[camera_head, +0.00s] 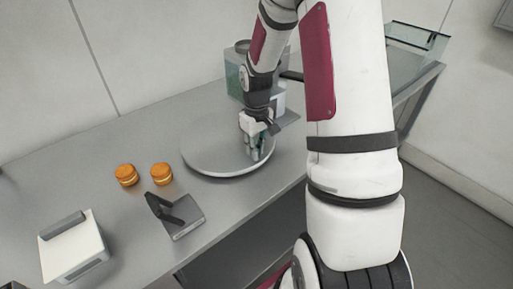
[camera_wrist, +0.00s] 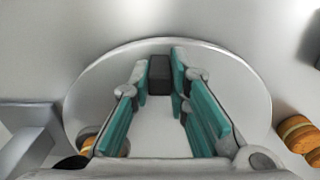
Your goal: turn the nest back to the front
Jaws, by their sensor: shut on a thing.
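A pale round turntable (camera_head: 200,158) lies on the grey bench; its rim also shows in the wrist view (camera_wrist: 84,88). My gripper (camera_head: 256,155) points down over the right part of the disc. In the wrist view its teal-padded fingers (camera_wrist: 160,80) are closed on a small dark block (camera_wrist: 159,70) that stands on the disc. I cannot tell whether this block is part of the nest. A patch of orange and a dark curved edge (camera_wrist: 86,145) show at lower left in the wrist view, mostly hidden by my gripper; I cannot make out the nest there.
Two orange filled rounds (camera_head: 127,175) (camera_head: 162,173) sit on the bench left of the disc. In front stand a grey device with a black lever (camera_head: 182,215) and a white box (camera_head: 73,250). A clear greenish container (camera_head: 234,78) stands behind. The bench's left back is clear.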

